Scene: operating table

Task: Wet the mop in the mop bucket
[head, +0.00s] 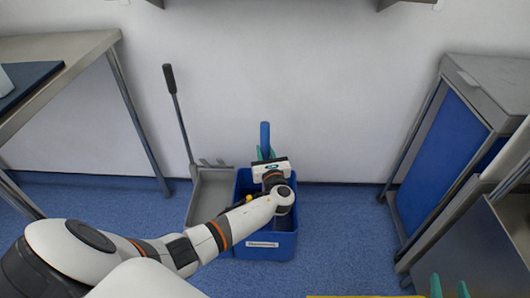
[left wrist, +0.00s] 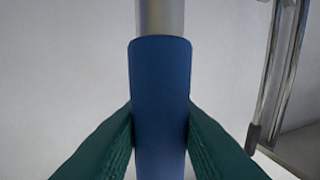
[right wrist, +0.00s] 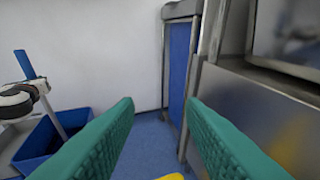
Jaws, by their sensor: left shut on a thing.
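The blue mop bucket (head: 266,246) stands on the floor against the back wall. It also shows at the left in the right wrist view (right wrist: 38,160). The mop's blue grip (head: 265,132) rises above the bucket. In the right wrist view its grip (right wrist: 25,65) tilts and its grey pole runs down into the bucket; the mop head is hidden. My left gripper (head: 266,154) is shut on the blue grip, with a green finger on each side of it (left wrist: 160,115). My right gripper (head: 449,288) is open and empty at the lower right, apart from mop and bucket.
A grey dustpan (head: 211,194) with a long dark handle stands just left of the bucket. A steel table (head: 75,48) is at the left. A blue-sided steel cabinet (head: 448,135) is at the right. Blue floor between bucket and cabinet is clear.

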